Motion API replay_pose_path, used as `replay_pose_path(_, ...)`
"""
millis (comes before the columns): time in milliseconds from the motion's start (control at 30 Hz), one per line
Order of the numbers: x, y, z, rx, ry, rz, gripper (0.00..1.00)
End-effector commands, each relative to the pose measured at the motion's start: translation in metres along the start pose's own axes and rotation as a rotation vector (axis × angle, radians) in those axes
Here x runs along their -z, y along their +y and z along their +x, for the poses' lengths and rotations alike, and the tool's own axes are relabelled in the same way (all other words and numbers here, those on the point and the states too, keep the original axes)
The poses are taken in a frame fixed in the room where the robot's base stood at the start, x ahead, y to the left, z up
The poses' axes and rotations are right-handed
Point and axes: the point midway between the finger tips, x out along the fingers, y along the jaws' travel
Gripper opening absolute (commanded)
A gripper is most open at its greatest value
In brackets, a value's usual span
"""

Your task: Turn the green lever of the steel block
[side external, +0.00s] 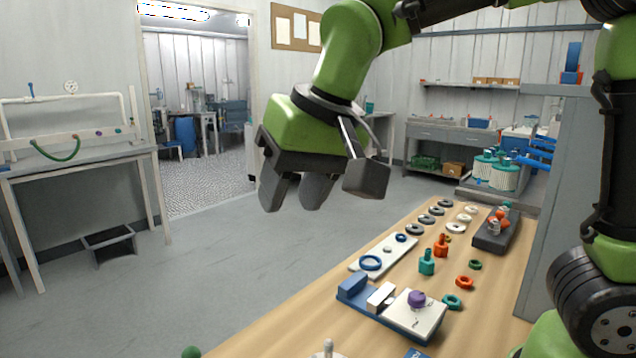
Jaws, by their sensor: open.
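My gripper (293,196) hangs in the upper middle of the side external view, high above the floor side of the bench. Its two dark fingers point down, apart, with nothing between them. No steel block with a green lever can be made out for sure. A green ball (191,352) shows at the bottom edge, left of the bench; what it belongs to is cut off. A pale upright pin on a round base (328,349) is also cut off at the bottom edge. My gripper is well above both and touches nothing.
The wooden bench (290,337) carries a blue-based fixture with a purple knob (417,298), a white strip with rings (371,262), teal (427,262) and orange fittings (441,246), several loose rings and a dark block (489,239) at the back. The air around my gripper is clear.

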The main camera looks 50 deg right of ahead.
Motion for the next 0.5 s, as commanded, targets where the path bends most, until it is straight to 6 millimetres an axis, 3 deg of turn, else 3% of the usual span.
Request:
replay_pose_path(200, -0.008, 0.017, -0.013, 0.031, 0.029, -0.025, 0.41)
replay_pose_path(500, -0.010, 0.021, -0.015, 0.037, 0.035, -0.033, 0.41)
